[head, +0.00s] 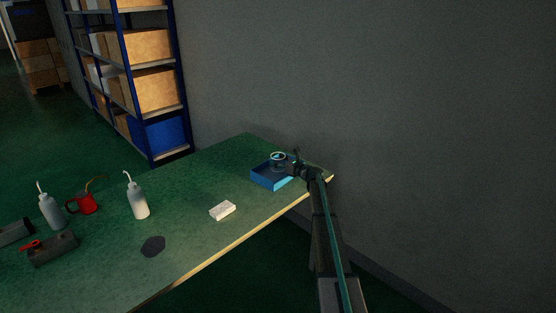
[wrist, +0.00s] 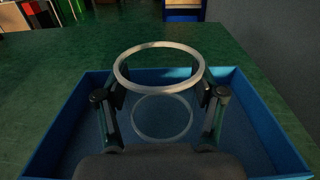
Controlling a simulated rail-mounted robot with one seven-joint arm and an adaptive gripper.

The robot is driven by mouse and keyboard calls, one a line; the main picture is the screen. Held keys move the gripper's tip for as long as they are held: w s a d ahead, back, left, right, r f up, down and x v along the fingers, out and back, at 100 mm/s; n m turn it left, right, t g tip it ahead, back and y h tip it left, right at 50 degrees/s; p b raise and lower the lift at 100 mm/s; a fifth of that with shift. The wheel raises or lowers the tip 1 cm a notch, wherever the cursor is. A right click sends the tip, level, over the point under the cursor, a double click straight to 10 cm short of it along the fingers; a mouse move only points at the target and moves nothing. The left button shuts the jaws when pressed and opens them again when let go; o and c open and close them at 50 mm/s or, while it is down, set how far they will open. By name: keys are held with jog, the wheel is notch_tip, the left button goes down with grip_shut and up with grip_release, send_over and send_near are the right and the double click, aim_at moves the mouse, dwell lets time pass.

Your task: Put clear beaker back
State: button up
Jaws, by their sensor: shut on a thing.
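The clear beaker (wrist: 160,88) is between the two fingers of my gripper (wrist: 160,110) in the wrist view, with its round rim up and its ring-shaped base seen through it. My gripper is shut on the beaker. The beaker is upright and over the inside of a blue tray (wrist: 265,115). In the head view the beaker (head: 278,157) shows at the blue tray (head: 268,181), with my gripper (head: 287,161) at its right side. I cannot tell whether its base touches the tray floor.
The tray is at the far right end of the green bench (head: 190,235). A white block (head: 222,210), a dark round patch (head: 153,246), two white squeeze bottles (head: 137,197) and a red can (head: 86,203) are to the left. A grey wall stands behind.

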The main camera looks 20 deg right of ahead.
jog(key=shift+f+b, duration=0.5)
jog(key=shift+f, duration=0.1)
jog(key=shift+s, duration=0.1)
jog(key=o, duration=1.2)
jog(key=shift+f, duration=0.2)
jog(key=shift+r, duration=0.25)
jog(key=v, duration=0.4)
jog(key=b+v, duration=0.1)
jog(key=v, duration=0.3)
jog(key=r+v, duration=0.1)
jog(key=v, duration=0.3)
jog(key=shift+b, duration=0.35)
jog(key=shift+d, duration=0.1)
